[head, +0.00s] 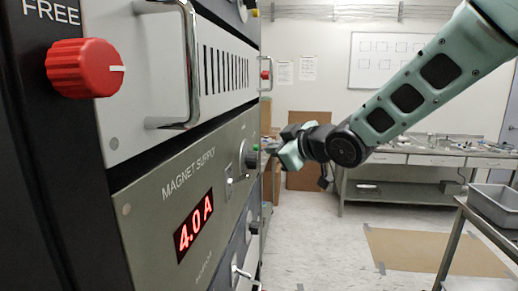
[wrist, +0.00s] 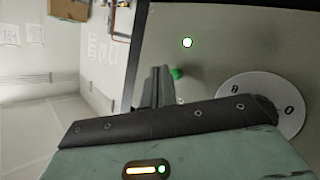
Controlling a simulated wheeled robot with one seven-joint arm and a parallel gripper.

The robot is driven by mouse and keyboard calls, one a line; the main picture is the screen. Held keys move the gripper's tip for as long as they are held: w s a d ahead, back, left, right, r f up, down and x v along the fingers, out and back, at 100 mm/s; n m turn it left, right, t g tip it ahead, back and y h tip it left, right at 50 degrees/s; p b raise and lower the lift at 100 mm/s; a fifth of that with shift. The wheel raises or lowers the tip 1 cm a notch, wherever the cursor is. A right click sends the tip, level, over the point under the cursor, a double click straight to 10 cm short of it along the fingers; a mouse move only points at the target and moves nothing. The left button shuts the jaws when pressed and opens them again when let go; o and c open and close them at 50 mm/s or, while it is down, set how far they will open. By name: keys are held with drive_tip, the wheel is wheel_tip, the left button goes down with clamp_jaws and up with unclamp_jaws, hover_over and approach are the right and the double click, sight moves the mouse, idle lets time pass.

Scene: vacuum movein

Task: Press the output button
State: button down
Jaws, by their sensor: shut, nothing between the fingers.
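The magnet supply panel (head: 160,205) stands at left in the head view, its red display (head: 194,227) reading 4.0 A. My gripper (head: 272,150) is at the panel's far end, shut and empty. A small green button (head: 256,147) shows just beside the fingertips. In the wrist view the green button (wrist: 177,73) sticks out from the panel (wrist: 225,55) right beside my shut fingertips (wrist: 158,75). Whether they touch it I cannot tell. A small round light (wrist: 187,42) with a green rim lies above it in that picture. The lettering by the button is not readable.
A round white dial (wrist: 262,100) is partly hidden behind my gripper's body. A metal handle (head: 190,65) and a red knob (head: 85,69) protrude from the rack. A bench (head: 400,158) stands behind; a cart with a grey tray (head: 495,205) is at right.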

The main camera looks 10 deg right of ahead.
drive_tip(key=d, duration=0.1)
drive_tip(key=s+d+p, duration=0.1)
drive_tip(key=d, duration=0.1)
drive_tip(key=s+d+p, duration=0.1)
drive_tip(key=d, duration=0.1)
drive_tip(key=shift+s+d, duration=0.15)
drive_tip(key=shift+d, duration=0.05)
idle(0.6)
drive_tip(key=s+a+f+m+g+h+b, duration=0.1)
drive_tip(key=s+a+f+g+b, duration=0.25)
drive_tip(key=s+f, duration=0.35)
drive_tip(key=s+a+f+m+g+h+b, duration=0.1)
drive_tip(key=s+a+f+g+h+b, duration=0.15)
drive_tip(key=s+a+f, duration=0.4)
drive_tip(key=s+f+g+h+b, duration=0.1)
drive_tip(key=s+f+g+b, duration=0.1)
drive_tip(key=s+f, duration=0.3)
drive_tip(key=s+d+f+g+h+b, duration=0.1)
drive_tip(key=s+f+g, duration=0.4)
drive_tip(key=s, duration=0.9)
drive_tip(key=shift+s+f+m+b, duration=0.15)
drive_tip(key=shift+f+m+b, duration=0.15)
drive_tip(key=shift+f+b, duration=0.2)
drive_tip(key=shift+d, duration=0.1)
